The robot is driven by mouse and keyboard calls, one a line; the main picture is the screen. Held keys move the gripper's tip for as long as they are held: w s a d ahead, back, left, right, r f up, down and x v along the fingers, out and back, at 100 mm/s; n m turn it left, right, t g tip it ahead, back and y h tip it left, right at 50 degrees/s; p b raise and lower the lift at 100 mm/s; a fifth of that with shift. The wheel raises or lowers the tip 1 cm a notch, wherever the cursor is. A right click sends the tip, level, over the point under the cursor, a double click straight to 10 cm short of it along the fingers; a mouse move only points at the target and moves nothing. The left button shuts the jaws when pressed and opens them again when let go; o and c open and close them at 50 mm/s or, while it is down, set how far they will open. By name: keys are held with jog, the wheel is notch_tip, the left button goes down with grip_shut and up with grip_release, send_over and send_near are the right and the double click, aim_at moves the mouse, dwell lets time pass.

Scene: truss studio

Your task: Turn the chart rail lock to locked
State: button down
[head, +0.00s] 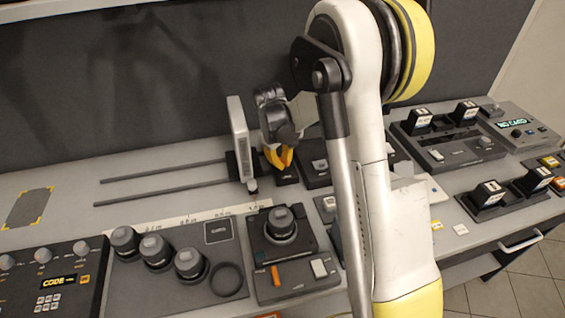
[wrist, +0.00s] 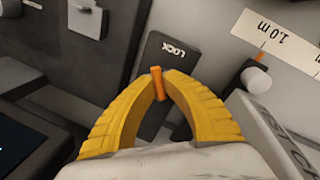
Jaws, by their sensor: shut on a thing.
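The chart rail lock is a dark plate (wrist: 165,52) marked LOCK with an orange lever (wrist: 157,84) on it. In the wrist view my gripper (wrist: 162,82) has its two yellow fingertips closed on the lever, one on each side. In the head view my gripper (head: 279,158) reaches down to the dark lock plate (head: 287,178), just right of the upright white chart (head: 240,135). The lever is hidden there by the fingers.
Two dark rails (head: 160,188) run left from the chart's carriage. A distance strip (head: 205,217) lies in front, its 1.0 m mark (wrist: 275,35) near the lock. Black lenses (head: 157,250) and a control box (head: 285,250) stand at the front. More consoles (head: 445,140) stand right.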

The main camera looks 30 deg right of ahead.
jog(key=m+g, duration=0.1)
jog(key=m, duration=0.5)
jog(key=shift+d, duration=0.15)
dwell(0.4)
jog(key=c, duration=1.5)
grip_release()
jog(key=shift+o, duration=0.2)
notch_tip(320, 180, up, 12)
jog(key=a, duration=0.2)
jog(key=shift+w+a, duration=0.15)
jog(key=shift+w, duration=0.15)
jog(key=shift+f, duration=0.1)
